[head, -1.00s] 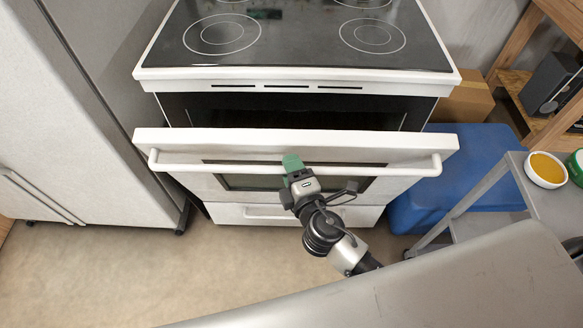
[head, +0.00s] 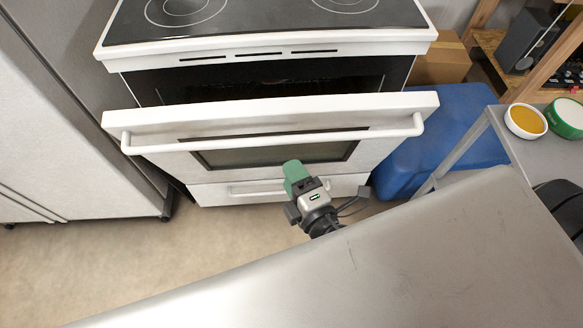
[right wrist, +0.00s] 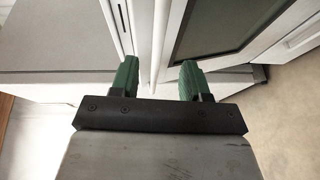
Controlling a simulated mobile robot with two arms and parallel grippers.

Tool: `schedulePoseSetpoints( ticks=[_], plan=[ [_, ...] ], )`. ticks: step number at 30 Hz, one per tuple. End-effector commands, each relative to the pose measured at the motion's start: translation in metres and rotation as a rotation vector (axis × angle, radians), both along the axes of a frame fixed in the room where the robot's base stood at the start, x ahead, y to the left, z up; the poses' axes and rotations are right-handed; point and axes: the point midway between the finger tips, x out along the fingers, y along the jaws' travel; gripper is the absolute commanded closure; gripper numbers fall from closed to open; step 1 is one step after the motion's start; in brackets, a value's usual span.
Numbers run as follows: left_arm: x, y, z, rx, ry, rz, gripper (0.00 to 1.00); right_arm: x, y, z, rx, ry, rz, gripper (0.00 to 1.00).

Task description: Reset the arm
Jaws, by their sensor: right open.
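My right gripper (head: 295,172) is in front of the oven door, below its handle, in the head view. Its two green fingers (right wrist: 157,78) stand apart in the right wrist view, with nothing held between them. The white oven door (head: 180,161) is tilted partly open, and its bar handle (head: 270,141) runs across the front. In the right wrist view the white handle (right wrist: 159,40) shows beyond the gap between the fingers. The gripper appears apart from the handle. My left gripper is not in view.
A stove top (head: 260,18) is above the oven, and a grey fridge (head: 70,120) stands at the left. A blue box (head: 435,140) is at the right. A grey cart (head: 545,160) carries a yellow-filled bowl (head: 525,121) and a green bowl (head: 566,117). Floor is bare at lower left.

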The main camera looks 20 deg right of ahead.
Motion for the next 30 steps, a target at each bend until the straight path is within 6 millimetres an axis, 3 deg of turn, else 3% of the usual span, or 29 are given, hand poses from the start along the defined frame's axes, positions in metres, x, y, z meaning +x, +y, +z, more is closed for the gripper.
schedulePoseSetpoints(
  ticks=[8, 11, 14, 17, 20, 24, 26, 30],
  plan=[
    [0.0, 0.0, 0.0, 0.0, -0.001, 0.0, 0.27, 0.0, 0.0, -0.001, 0.001, 0.003, 0.0, 0.54],
    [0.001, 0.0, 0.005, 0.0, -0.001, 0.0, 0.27, 0.003, -0.001, -0.016, 0.012, 0.049, -0.003, 0.54],
    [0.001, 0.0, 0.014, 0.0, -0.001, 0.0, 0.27, 0.005, -0.007, -0.058, 0.051, 0.172, -0.02, 0.54],
    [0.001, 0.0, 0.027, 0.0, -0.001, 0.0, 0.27, 0.001, -0.021, -0.121, 0.127, 0.362, -0.067, 0.54],
    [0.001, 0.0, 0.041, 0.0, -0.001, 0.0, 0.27, -0.018, -0.04, -0.188, 0.234, 0.564, -0.151, 0.54],
    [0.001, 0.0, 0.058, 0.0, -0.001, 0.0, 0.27, -0.064, -0.069, -0.267, 0.411, 0.819, -0.322, 0.54],
    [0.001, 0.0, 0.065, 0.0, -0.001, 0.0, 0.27, -0.09, -0.081, -0.294, 0.495, 0.915, -0.415, 0.54],
    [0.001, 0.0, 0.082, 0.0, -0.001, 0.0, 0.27, -0.16, -0.101, -0.342, 0.691, 1.097, -0.66, 0.54]
  ],
)
